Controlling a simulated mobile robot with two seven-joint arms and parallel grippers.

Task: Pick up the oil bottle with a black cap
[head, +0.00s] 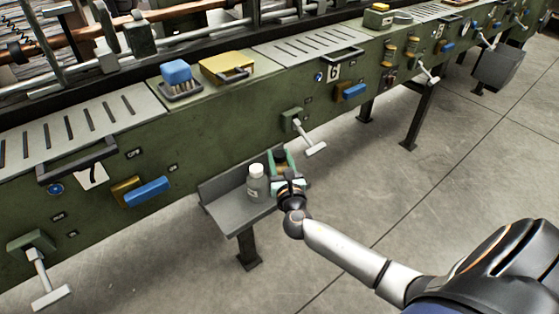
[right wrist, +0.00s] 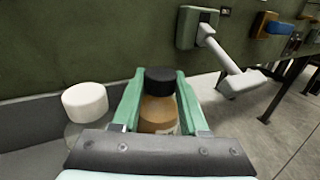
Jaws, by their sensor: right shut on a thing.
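The oil bottle with a black cap (right wrist: 158,112) is amber-brown and stands upright between the green fingers of my right gripper (right wrist: 158,103) in the right wrist view. The fingers are shut on it from both sides. In the head view my right gripper (head: 284,165) is at the right end of a small grey tray (head: 238,208), and the bottle's dark cap (head: 279,153) shows between the fingers. The bottle's lower part is hidden by the gripper, so I cannot tell whether it touches the tray. My left gripper is not in view.
A bottle with a white cap (head: 256,183) stands on the tray, close left of my right gripper. A green machine (head: 215,140) runs behind the tray, with a T-shaped lever (head: 308,137) sticking out above and to the right. The floor in front is clear.

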